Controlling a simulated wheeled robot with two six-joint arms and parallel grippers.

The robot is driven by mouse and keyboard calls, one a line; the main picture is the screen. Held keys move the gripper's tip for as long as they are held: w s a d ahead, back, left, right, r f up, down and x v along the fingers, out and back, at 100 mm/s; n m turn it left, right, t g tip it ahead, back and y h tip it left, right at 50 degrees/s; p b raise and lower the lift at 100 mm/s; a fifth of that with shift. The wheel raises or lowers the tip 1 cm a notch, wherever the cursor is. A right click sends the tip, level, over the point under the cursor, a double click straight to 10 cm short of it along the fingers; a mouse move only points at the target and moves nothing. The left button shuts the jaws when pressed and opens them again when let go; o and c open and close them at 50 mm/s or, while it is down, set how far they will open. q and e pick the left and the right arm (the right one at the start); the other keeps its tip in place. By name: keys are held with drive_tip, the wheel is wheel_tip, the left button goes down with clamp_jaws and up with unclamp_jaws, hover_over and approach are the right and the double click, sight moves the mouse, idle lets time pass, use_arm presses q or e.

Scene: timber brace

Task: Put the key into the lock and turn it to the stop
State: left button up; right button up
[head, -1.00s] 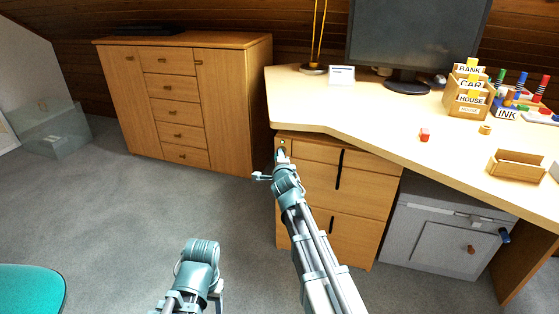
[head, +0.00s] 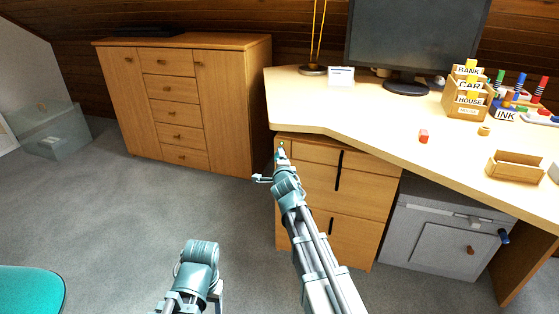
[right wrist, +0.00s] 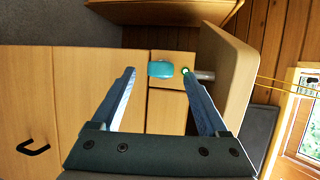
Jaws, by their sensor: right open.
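The teal key (right wrist: 161,69) shows its flat head in the right wrist view, at the front of the wooden drawer cabinet (head: 352,190). It lies between the fingers of my right gripper (right wrist: 158,72), with a gap on each side. My right gripper is open and also shows in the head view (head: 281,162), at the cabinet's upper left corner. A small green light (right wrist: 185,70) shows beside the right fingertip. The lock face and key shaft are hidden behind the key's head. Only a link of my left arm shows at the bottom of the head view; its gripper is out of sight.
The desk top (head: 360,125) overhangs the drawer cabinet closely above my right gripper. A grey cabinet (head: 440,240) stands under the desk to the right. A wooden sideboard (head: 185,105) stands to the left, with open carpet in front of it.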

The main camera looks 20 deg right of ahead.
use_arm(q)
wheel_tip(320, 180, up, 3)
drive_tip(key=shift+f+p, duration=0.15)
drive_tip(key=shift+p, duration=1.05)
use_arm(e)
drive_tip(key=v, duration=1.2)
drive_tip(key=shift+s, duration=0.4)
drive_tip(key=shift+a+r, duration=0.1)
drive_tip(key=shift+c, duration=0.2)
